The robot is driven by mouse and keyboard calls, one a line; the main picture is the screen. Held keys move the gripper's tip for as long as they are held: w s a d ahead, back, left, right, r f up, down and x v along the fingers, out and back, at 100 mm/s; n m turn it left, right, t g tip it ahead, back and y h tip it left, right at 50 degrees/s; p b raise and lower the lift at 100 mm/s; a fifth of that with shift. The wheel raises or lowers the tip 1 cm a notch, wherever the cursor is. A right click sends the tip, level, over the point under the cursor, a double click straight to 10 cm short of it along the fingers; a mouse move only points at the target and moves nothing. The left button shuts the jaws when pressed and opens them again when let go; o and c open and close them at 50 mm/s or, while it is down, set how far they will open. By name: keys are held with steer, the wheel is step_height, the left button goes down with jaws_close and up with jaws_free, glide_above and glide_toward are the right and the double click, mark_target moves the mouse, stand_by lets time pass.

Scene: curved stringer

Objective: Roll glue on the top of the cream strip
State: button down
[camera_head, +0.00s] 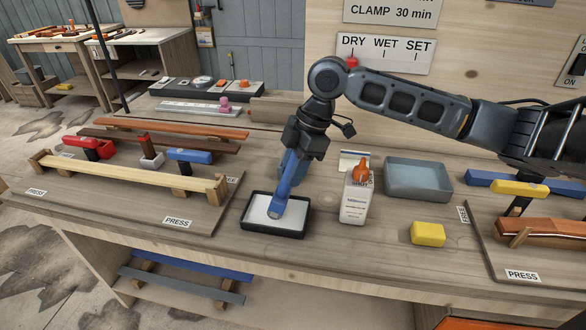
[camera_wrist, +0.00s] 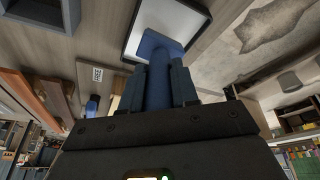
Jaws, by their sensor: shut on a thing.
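My gripper (camera_head: 303,143) is shut on the handle of a blue roller (camera_head: 285,185) and holds it tilted down into a black tray (camera_head: 247,222) of white glue (camera_head: 262,207). The roller's lower end is at the glue; its exact contact is hard to tell. In the wrist view the blue handle (camera_wrist: 157,75) sits between the fingers, with the tray (camera_wrist: 190,18) beyond. The cream strip (camera_head: 130,174) lies on wooden supports at the left, apart from the roller.
A white bottle with an orange cap (camera_head: 355,195), a yellow sponge (camera_head: 428,233) and a grey-blue basin (camera_head: 417,178) stand right of the tray. Red and blue clamps (camera_head: 190,157) stand behind the cream strip. A brown strip (camera_head: 160,140) lies farther back.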

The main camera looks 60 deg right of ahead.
mark_target(293, 151)
steer(key=shift+f+b, duration=0.5)
steer(key=shift+f, duration=0.25)
stand_by(1.4)
steer(key=shift+r+p, duration=2.5)
steer(key=shift+r, duration=1.1)
steer(key=shift+f, duration=0.1)
